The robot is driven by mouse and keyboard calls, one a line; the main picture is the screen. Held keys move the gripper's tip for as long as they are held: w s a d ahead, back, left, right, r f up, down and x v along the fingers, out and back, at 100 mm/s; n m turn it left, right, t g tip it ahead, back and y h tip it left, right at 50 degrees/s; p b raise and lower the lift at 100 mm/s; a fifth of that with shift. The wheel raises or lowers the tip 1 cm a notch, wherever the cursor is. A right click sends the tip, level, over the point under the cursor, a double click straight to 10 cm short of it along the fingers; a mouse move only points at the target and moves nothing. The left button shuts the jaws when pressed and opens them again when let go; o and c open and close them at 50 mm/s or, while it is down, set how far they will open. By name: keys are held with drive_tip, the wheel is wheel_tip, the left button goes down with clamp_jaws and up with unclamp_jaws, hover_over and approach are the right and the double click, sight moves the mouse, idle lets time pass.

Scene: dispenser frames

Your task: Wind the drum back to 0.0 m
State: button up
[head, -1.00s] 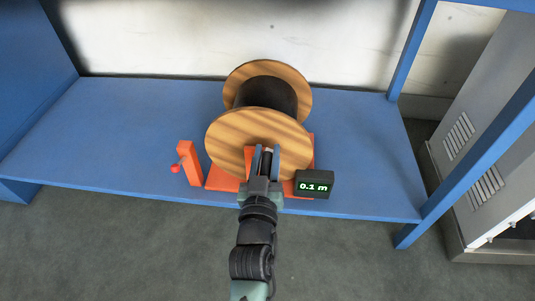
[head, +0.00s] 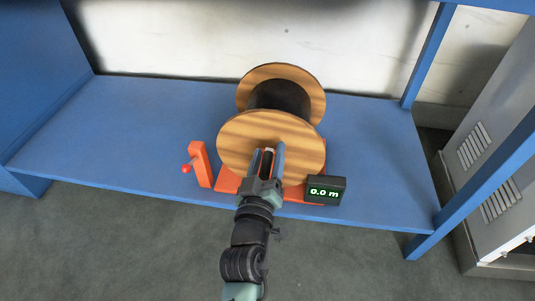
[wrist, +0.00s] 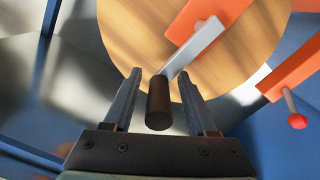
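The drum (head: 278,98) is a black-wound reel with wooden flanges (head: 262,132), standing on an orange base on the blue shelf. The counter box (head: 325,191) at its front right reads 0.0 m. In the wrist view the crank handle's dark grip (wrist: 159,103) hangs on a light grey crank arm (wrist: 193,48) in front of the wooden flange. My gripper (head: 266,152) is at the front of the drum. In the wrist view its fingers (wrist: 165,80) stand apart on either side of the dark grip, with gaps visible on both sides.
An orange post with a red-knobbed lever (head: 200,164) stands left of the drum, close to my gripper. Blue uprights (head: 428,55) bound the shelf on the right. The shelf's left part (head: 120,130) is clear.

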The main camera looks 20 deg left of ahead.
drive_tip(key=shift+s+a, duration=0.1)
drive_tip(key=shift+s, duration=0.25)
drive_tip(key=p+v, duration=0.2)
drive_tip(key=v, duration=1)
drive_tip(key=shift+s+r, duration=0.1)
